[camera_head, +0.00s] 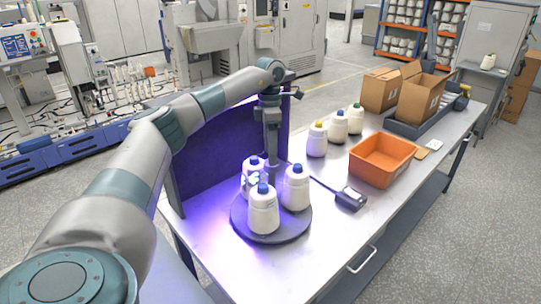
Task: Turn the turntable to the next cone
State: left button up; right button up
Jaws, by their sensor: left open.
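A round dark turntable (272,232) stands on the metal table. It bears white cones with blue tops: one at the front (263,212), one at the right (296,188) and one at the back left (252,168). My right gripper is not in view.
A purple-lit dark panel (215,150) stands behind the turntable. A small dark device (349,198) lies right of it. Cones with yellow and green tops (317,140), an orange bin (381,160) and open cardboard boxes (420,96) stand farther back. The table's front right is clear.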

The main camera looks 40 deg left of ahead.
pick_arm(q)
jog(key=shift+s+d+f+p, duration=0.1)
jog(key=shift+f+p, duration=0.35)
jog(key=shift+f, duration=1.25)
grip_shut()
